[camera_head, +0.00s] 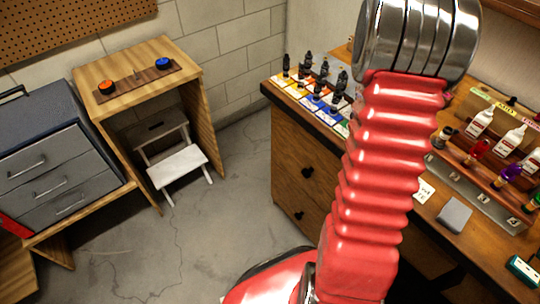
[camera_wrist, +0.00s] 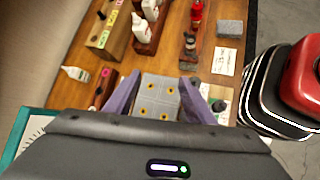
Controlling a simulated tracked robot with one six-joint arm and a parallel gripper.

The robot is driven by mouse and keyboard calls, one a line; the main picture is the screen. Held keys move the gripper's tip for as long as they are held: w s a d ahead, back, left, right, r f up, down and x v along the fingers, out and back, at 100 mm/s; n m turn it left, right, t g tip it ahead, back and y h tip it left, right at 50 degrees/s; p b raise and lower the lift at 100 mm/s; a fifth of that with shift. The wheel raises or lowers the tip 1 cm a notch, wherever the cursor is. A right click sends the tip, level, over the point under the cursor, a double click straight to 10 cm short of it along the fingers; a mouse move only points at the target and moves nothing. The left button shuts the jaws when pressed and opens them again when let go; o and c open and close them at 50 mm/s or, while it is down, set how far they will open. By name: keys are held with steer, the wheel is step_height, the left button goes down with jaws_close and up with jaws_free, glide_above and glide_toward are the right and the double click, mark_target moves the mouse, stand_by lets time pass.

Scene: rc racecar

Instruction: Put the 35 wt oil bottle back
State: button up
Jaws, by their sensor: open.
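Several white bottles stand along a wooden rack on the workbench in the head view, including a near one (camera_head: 480,122); their labels are too small to read. In the wrist view, one white bottle (camera_wrist: 75,73) is apart from the others, left of my gripper. Another white bottle (camera_wrist: 140,27) stands by the wooden rack (camera_wrist: 146,45). I cannot tell which is the 35 wt bottle. My gripper (camera_wrist: 162,80) is open, its purple fingers spread above the bench, with a grey block with orange-ringed holes (camera_wrist: 158,95) showing between them. No bottle is between the fingers.
A wooden block with coloured labels (camera_wrist: 108,30) stands at the upper left of the wrist view. A grey block (camera_wrist: 230,28) and white card (camera_wrist: 225,62) lie on the bench. A step stool (camera_head: 178,168) stands on the floor.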

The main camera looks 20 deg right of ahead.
steer(key=w+a+r+t+y, duration=0.15)
steer(key=a+t, duration=0.45)
steer(key=a, duration=1.8)
steer(key=s+a+f+m+t+y, duration=0.1)
steer(key=s+a+f+t, duration=0.1)
steer(key=a, duration=0.5)
steer(key=s+a+f+m+t+y, duration=0.1)
steer(key=s+a, duration=0.3)
steer(key=a, duration=0.4)
steer(key=s+a+f+m+t+y, duration=0.1)
steer(key=s+a+f+t+y, duration=0.1)
steer(key=a, duration=0.5)
steer(key=shift+s+a+f+t, duration=0.15)
steer(key=shift+s+f+t, duration=0.35)
steer(key=shift+s+f, duration=0.1)
